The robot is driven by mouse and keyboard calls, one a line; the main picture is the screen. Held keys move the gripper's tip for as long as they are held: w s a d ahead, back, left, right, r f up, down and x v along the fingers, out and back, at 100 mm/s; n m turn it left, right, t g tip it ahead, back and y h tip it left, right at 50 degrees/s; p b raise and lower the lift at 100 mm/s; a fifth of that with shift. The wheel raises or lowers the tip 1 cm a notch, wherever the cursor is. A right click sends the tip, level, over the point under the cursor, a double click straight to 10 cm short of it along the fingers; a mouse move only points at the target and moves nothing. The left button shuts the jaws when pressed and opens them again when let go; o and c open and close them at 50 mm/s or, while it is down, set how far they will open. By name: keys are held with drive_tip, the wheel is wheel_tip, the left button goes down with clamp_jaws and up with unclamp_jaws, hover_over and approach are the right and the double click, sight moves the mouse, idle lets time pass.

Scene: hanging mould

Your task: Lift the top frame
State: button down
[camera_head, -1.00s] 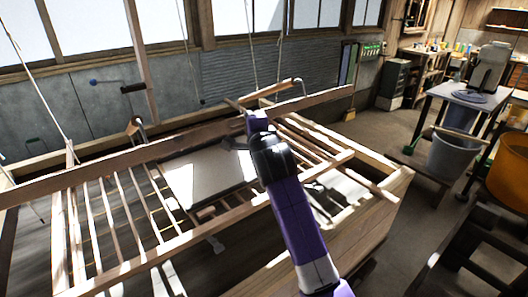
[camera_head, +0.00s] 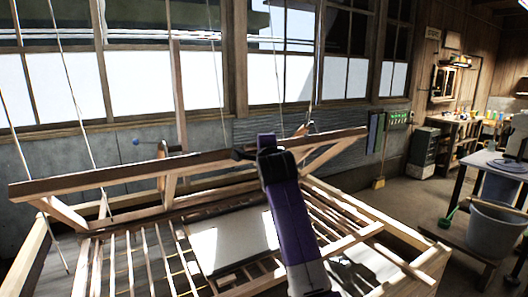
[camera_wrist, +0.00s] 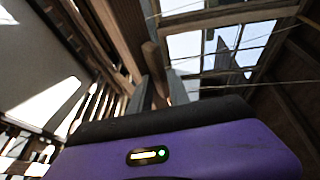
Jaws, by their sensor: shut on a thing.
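The top frame is a wooden frame with a long beam (camera_head: 110,178) across its far side, angled side pieces and several slats. It hangs by thin cords over a wooden vat (camera_head: 428,268). In the head view my gripper (camera_head: 262,145) is at the long beam, right of its middle, with the purple arm reaching up from below. The gripper is shut on the beam; the arm hides the fingertips in the head view. In the wrist view a wooden piece (camera_wrist: 155,65) stands between the dark fingers. A pale flat sheet (camera_head: 225,240) lies among the slats.
Thin cords (camera_head: 75,100) run up from the frame before the windows. To the right are a grey bucket (camera_head: 497,228), a table (camera_head: 490,165) and a grey cabinet (camera_head: 423,152). A strip of floor (camera_head: 400,195) there is clear.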

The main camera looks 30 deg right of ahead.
drive_tip(key=shift+r, duration=0.1)
drive_tip(key=c, duration=1.4)
unclamp_jaws()
drive_tip(key=shift+o, duration=0.2)
drive_tip(key=b+v, duration=0.2)
drive_tip(key=v, duration=0.6)
